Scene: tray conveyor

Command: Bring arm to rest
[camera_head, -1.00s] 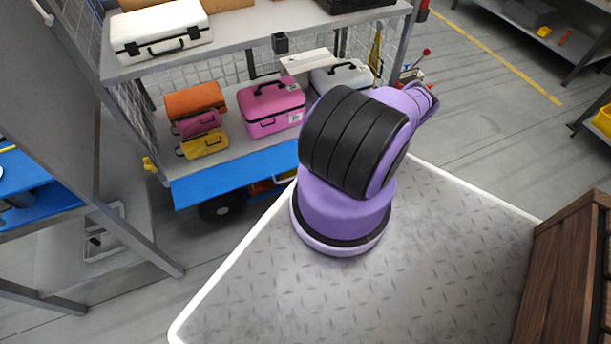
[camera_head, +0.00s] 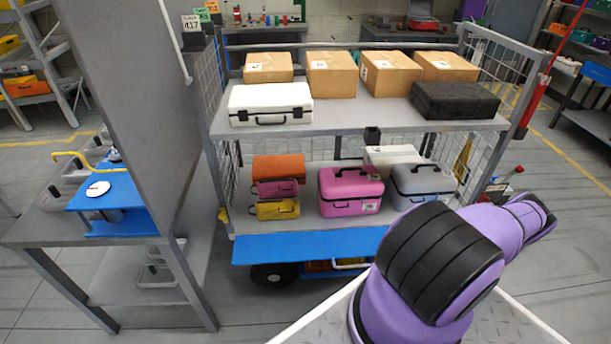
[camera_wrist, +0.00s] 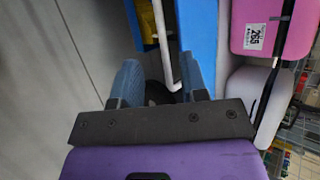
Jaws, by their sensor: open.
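My gripper (camera_wrist: 160,85) shows in the wrist view with its two blue-grey fingers apart and nothing between them. Beyond the fingers are the blue edge of the cart's shelf and the floor. In the head view my purple and black arm stands at the lower right, in front of the cart. The gripper itself does not show in the head view.
A two-level cart (camera_head: 330,128) stands ahead. Its lower shelf holds a pink case (camera_head: 350,192), a grey case (camera_head: 424,185) and small coloured cases. Its upper shelf holds a white case (camera_head: 271,103), a black case (camera_head: 455,100) and several cardboard boxes. A grey workbench (camera_head: 25,228) stands left.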

